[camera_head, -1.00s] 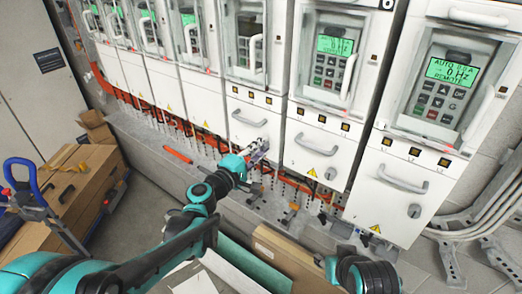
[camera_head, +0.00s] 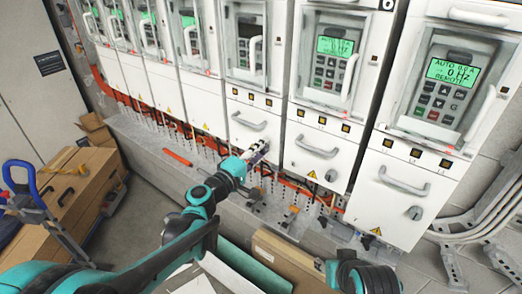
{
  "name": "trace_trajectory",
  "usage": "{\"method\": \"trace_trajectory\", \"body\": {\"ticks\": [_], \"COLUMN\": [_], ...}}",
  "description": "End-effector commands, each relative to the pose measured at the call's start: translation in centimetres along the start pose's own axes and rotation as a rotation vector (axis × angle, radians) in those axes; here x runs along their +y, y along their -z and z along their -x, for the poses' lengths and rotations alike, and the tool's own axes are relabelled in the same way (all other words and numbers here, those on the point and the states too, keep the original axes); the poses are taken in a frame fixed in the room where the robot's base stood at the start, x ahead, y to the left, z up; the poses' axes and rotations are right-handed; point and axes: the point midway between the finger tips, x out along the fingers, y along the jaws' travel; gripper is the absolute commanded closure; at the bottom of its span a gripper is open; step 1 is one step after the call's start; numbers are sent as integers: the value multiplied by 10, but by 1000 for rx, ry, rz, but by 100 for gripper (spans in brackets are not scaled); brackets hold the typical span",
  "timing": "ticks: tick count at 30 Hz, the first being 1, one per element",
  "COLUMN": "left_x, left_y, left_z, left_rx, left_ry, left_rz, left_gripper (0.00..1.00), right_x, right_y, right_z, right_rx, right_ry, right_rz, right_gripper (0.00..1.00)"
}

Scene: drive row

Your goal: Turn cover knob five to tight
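My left gripper (camera_head: 258,151) is at the lower cover (camera_head: 249,114) of the cabinet left of the one marked with what looks like a 6. Its fingertips are at the lower right part of that cover, below the handle. This cover's knob is hidden behind the gripper, so I cannot tell its angle or whether the fingers touch it. The fingers are too small to show whether they are open or shut. The neighbouring covers show grey knobs, one at the middle right (camera_head: 330,175) and one at the far right (camera_head: 415,213). My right gripper is out of view.
The drive cabinets stand in a row above a grey plinth with orange cables. A cardboard box (camera_head: 285,257) lies on the floor in front. At left are a large brown box (camera_head: 75,188) and a blue-handled trolley (camera_head: 25,190). Open floor lies between.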

Motion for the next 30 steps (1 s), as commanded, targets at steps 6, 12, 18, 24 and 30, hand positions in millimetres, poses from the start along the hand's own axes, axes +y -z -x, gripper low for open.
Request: {"method": "trace_trajectory", "body": {"ticks": [6, 12, 18, 24, 30], "left_x": [0, 0, 0, 0, 0], "left_y": [0, 0, 1, 1, 0], "left_z": [0, 4, 36, 81, 111], "left_rx": [0, 1, 4, 4, 2], "left_ry": [0, 0, 0, 0, 0], "left_rz": [0, 1, 0, 0, 0], "left_gripper": [54, 54, 54, 54, 54], "right_x": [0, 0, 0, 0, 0], "right_y": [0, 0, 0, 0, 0], "right_z": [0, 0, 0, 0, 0], "right_rx": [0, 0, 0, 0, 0], "right_ry": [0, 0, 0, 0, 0], "right_rz": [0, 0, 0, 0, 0], "right_gripper": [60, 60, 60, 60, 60]}}
